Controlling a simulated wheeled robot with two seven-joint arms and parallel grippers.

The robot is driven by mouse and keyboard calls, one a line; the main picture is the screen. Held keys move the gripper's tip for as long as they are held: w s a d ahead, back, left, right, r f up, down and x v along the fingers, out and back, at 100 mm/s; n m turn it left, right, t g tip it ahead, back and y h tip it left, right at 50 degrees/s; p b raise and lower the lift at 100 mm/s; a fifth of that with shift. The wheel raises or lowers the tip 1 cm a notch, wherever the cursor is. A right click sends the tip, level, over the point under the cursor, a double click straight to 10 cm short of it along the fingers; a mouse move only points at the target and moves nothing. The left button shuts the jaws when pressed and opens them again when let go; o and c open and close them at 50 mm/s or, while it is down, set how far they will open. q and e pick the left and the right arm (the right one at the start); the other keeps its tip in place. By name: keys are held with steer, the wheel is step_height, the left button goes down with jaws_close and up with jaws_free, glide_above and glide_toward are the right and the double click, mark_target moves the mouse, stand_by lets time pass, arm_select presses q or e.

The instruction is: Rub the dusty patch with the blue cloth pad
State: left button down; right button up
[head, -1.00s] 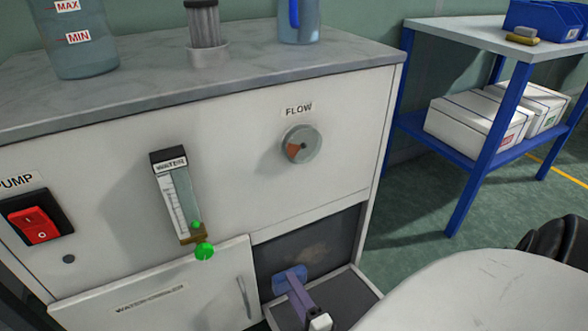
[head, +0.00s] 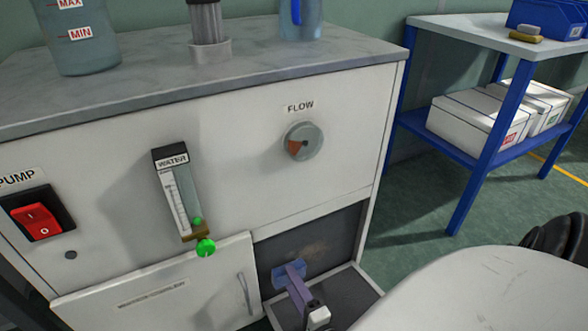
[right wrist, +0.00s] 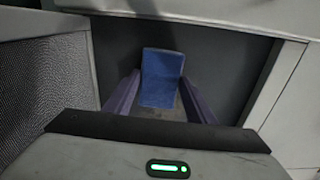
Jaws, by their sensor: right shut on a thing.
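The blue cloth pad (head: 286,274) is held in the dark recess at the bottom right of the white cabinet. My right gripper (head: 294,273), with purple fingers, is shut on it. In the right wrist view the pad (right wrist: 161,78) is upright between the fingers, in front of the recess's dark back. A faint brownish dusty patch (head: 316,248) shows on that back, up and right of the pad in the head view. I cannot tell whether the pad touches the back. The patch is not clear in the right wrist view. My left gripper is not in view.
The flow dial (head: 302,141) and water meter (head: 178,195) are above. A blue shelf rack (head: 481,155) stands at right.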

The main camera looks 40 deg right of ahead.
mark_target(301, 273)
steer(key=shift+w+d, duration=0.1)
steer(key=shift+w, duration=0.15)
steer(key=shift+d, duration=0.1)
steer(key=shift+s+d, duration=0.35)
steer(key=shift+d, duration=0.4)
steer(key=shift+s+d, duration=0.3)
steer(key=shift+d, duration=0.45)
steer(key=shift+s+d, duration=0.2)
steer(key=shift+d, duration=0.65)
steer(key=shift+s+d, duration=0.2)
steer(key=shift+d, duration=0.7)
steer(key=shift+s+d, duration=0.2)
steer(key=shift+d, duration=0.65)
steer(key=shift+s+d, duration=0.4)
steer(key=shift+d, duration=0.9)
steer(key=shift+s+d, duration=0.45)
steer(key=shift+d, duration=0.85)
steer(key=shift+s+d, duration=0.4)
steer(key=shift+d, duration=0.9)
steer(key=shift+a+r, duration=0.1)
